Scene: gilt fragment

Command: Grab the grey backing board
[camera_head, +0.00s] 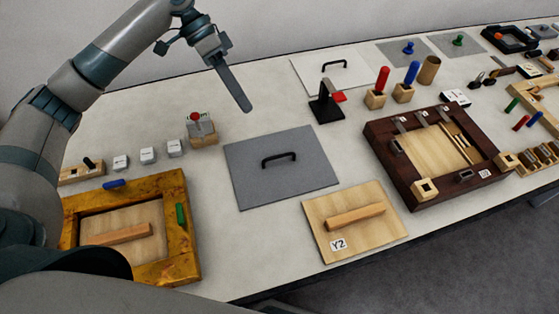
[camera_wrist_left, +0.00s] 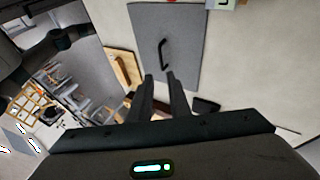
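The grey backing board (camera_head: 255,185) lies flat on the white table near the middle, with a black bar handle (camera_head: 280,158) on top. It also shows in the left wrist view (camera_wrist_left: 180,25), with its handle (camera_wrist_left: 162,53) beyond my fingertips. My left gripper (camera_head: 247,106) hangs in the air above and behind the board, apart from it. In the left wrist view its two dark fingers (camera_wrist_left: 160,77) stand apart with an empty gap between them. My right gripper is in neither view.
A wooden board marked Y2 (camera_head: 325,250) lies in front of the grey board. A gilt frame (camera_head: 183,250) is at left, a dark frame (camera_head: 390,165) at right. A red-button block (camera_head: 203,131) and a black stand (camera_head: 325,108) stand near the board's back corners.

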